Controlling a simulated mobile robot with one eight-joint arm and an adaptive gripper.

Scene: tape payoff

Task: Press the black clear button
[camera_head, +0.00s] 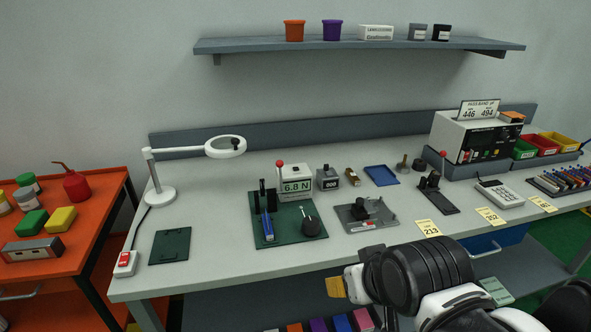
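A white meter box (296,183) stands at the back of a dark green plate (280,238) on the workbench. Its display reads 6.8 N, and a red-knobbed lever (279,164) rises at its left. The plate carries a blue part (267,227), black upright parts and a round black part with a small lever (311,226). I cannot make out which black part is the clear button. My gripper (342,286) is in front of the bench's front edge, right of and nearer than the plate, apart from it. Its finger opening is too small to judge.
A grey fixture (367,214) sits right of the green plate. A white magnifier lamp (160,194), a dark green pad (169,246) and a red-switched box (125,263) are at left. An orange cart (84,255) stands beside the bench. Bare bench lies between pad and plate.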

